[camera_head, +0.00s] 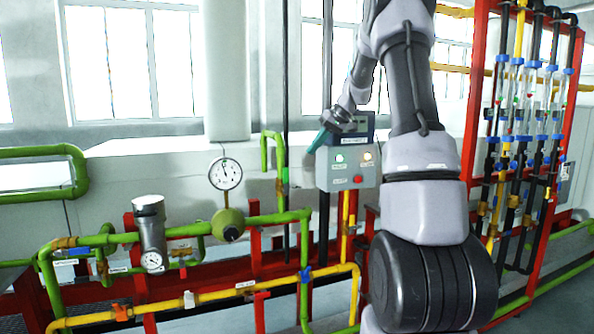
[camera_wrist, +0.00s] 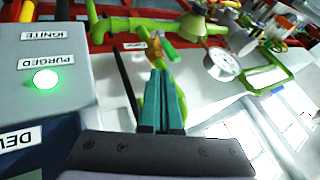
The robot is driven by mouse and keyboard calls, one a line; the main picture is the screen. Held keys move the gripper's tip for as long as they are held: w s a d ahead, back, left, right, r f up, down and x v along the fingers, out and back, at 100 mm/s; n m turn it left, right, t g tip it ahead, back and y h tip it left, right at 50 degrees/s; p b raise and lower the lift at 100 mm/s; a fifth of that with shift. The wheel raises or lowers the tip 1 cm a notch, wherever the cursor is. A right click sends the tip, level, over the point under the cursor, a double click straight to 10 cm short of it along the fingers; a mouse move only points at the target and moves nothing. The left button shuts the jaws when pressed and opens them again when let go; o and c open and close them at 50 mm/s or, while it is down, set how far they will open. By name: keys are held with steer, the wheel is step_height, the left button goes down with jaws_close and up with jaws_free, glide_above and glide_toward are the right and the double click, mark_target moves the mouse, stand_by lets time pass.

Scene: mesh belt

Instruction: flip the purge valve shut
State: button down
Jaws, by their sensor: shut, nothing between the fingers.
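My gripper (camera_wrist: 160,72) shows in the wrist view with its two teal fingers together and nothing between them. Just beyond the fingertips is a small brass-coloured valve body with a green lever (camera_wrist: 166,48), which looks like the purge valve. The lever lies at a slant; I cannot tell whether the fingertips touch it. In the head view my gripper (camera_head: 318,142) points down and left beside the control box. A small green lever (camera_head: 285,175) shows there by the arched green pipe (camera_head: 265,150). The valve's label is too small to read.
The grey control box (camera_wrist: 50,90) is close beside my gripper, with its PURGED light (camera_wrist: 43,79) lit green. In the head view it carries a red button (camera_head: 358,179). A pressure gauge (camera_head: 225,174) and yellow pipes (camera_head: 220,294) are to the left. A red rack (camera_head: 474,90) stands right.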

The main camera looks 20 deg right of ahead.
glide_toward(286, 181)
steer(key=w+f, duration=0.3)
steer(key=f, duration=0.1)
steer(key=shift+w+a, duration=0.1)
steer(key=shift+a, duration=0.4)
steer(key=shift+a+r, duration=0.15)
steer(key=shift+a+h, duration=0.15)
steer(key=shift+h, duration=0.25)
